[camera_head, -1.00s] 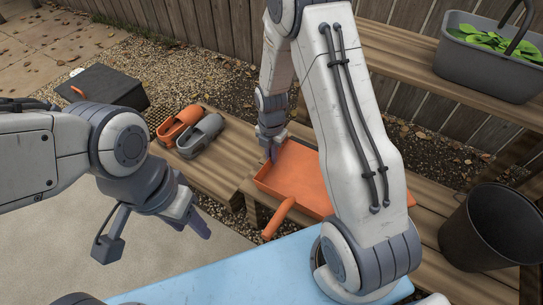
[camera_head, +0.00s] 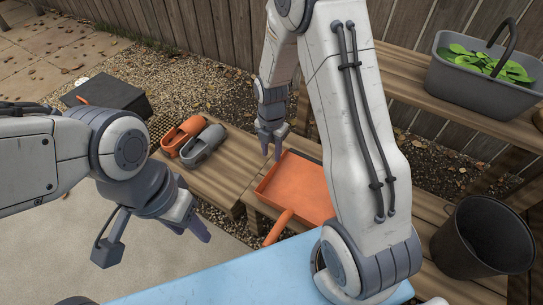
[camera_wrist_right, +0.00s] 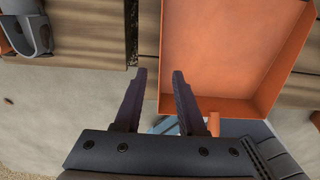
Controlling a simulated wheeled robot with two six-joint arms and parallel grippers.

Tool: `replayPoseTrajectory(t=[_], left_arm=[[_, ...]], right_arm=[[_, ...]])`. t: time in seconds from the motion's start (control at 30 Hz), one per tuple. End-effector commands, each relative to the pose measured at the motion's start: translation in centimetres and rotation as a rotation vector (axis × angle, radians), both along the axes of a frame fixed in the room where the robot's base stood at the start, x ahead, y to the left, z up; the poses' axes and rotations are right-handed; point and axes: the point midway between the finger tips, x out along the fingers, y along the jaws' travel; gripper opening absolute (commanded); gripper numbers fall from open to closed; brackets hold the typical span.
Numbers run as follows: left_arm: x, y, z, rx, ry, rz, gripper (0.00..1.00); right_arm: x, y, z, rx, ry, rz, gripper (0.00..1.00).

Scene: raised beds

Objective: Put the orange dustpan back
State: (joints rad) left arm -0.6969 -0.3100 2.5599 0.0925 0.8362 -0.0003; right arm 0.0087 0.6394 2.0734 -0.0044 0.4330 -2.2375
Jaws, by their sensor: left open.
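The orange dustpan (camera_head: 300,187) lies on the wooden bench, its handle (camera_head: 278,228) pointing toward me at the lower left. My right arm hides part of its right side. My right gripper (camera_head: 270,152) is open at the pan's far left corner. In the right wrist view the dustpan (camera_wrist_right: 230,50) is to the right, and its left wall lines up between the open fingers (camera_wrist_right: 159,76); nothing is gripped. Whether the fingers are above or beside the wall I cannot tell. My left gripper (camera_head: 192,228) is open and empty, over the paving left of the bench.
An orange clog-like item (camera_head: 183,136) and a grey one (camera_head: 204,146) sit on the bench's left part. A black bucket (camera_head: 482,240) stands at right. A grey basket with greens (camera_head: 485,75) is on the upper shelf. A light blue surface (camera_head: 225,278) is in front.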

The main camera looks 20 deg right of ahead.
Motion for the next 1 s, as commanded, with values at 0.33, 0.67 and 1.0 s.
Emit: replayPoseTrajectory(t=[0.33, 0.67, 1.0], left_arm=[[0.0, 0.0, 2.1, 0.0, 0.0, 0.0, 0.5], [0.0, 0.0, 2.0, 0.0, 0.0, 0.0, 0.5], [0.0, 0.0, 2.0, 0.0, 0.0, 0.0, 0.5]], right_arm=[[-0.1, 0.5, 4.4, 0.0, -0.002, -0.02, 0.4], [-6.8, 9.3, 12.7, 0.031, -0.018, -0.575, 0.4], [-19.4, 14.1, 18.8, 0.071, 0.033, -1.315, 0.4]])
